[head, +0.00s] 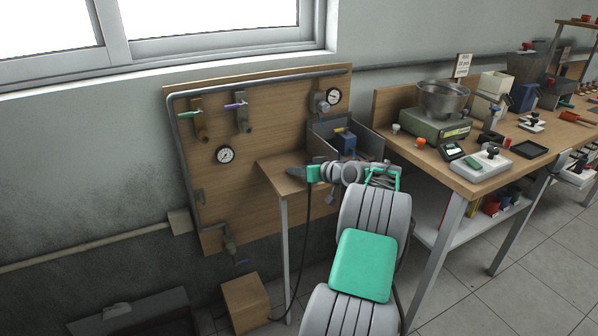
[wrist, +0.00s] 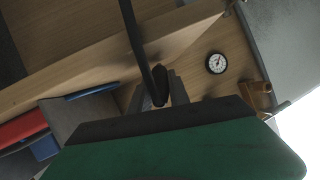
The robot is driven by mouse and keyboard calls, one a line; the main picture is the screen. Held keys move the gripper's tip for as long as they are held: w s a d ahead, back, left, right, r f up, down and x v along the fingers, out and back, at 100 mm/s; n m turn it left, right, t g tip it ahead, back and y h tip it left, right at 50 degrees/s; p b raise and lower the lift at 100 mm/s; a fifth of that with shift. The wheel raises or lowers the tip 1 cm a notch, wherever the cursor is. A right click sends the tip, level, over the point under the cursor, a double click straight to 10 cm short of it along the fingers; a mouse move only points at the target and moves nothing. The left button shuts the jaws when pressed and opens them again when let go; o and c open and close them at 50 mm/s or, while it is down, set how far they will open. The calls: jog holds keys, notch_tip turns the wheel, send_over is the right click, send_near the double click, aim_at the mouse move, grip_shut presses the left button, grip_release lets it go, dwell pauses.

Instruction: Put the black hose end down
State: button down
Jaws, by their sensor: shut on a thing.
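My gripper (head: 297,172) is at the left end of my arm, over or beside the small wooden side table (head: 268,179) in front of the wooden panel. It is shut on the black hose end. In the wrist view the black hose (wrist: 140,42) runs from the top edge down to its dark end, which sits between the grey fingers (wrist: 160,94). In the head view the black hose (head: 308,228) hangs from the gripper in a long curve towards the floor. The held end is too small there to tell whether it touches the table.
The wooden panel (head: 275,112) carries gauges, a green-handled valve (head: 189,115) and a purple-handled valve (head: 238,106). A grey open bin (head: 372,147) holding a blue part stands just behind my arm. A wooden box (head: 246,302) is on the floor. A crowded workbench (head: 455,180) is at right.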

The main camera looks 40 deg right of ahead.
jog(key=shift+f, duration=0.25)
jog(key=c, duration=1.2)
grip_release()
jog(key=shift+r, duration=0.1)
jog(key=shift+c, duration=0.2)
jog(key=shift+r, duration=0.2)
jog(key=v, duration=1.2)
jog(key=w+a+f+n+g+y, duration=0.1)
jog(key=w+a+g, duration=0.2)
jog(key=a, duration=1)
jog(key=w+a+f+n+g+y, duration=0.15)
jog(key=w+a, duration=0.25)
jog(key=a, duration=0.9)
jog(key=s+a+f+g+h, duration=0.1)
jog(key=s+a+f+g, duration=0.1)
jog(key=s+a, duration=0.35)
jog(key=s+a+f+g, duration=0.1)
jog(key=s+a+g, duration=0.15)
jog(key=a, duration=0.55)
jog(key=s+a+f+g, duration=0.1)
jog(key=s+a+f, duration=0.1)
jog(key=s, duration=0.4)
jog(key=s+a+f+g+h, duration=0.1)
jog(key=s+a, duration=0.2)
jog(key=s, duration=0.4)
jog(key=shift+a+f, duration=0.4)
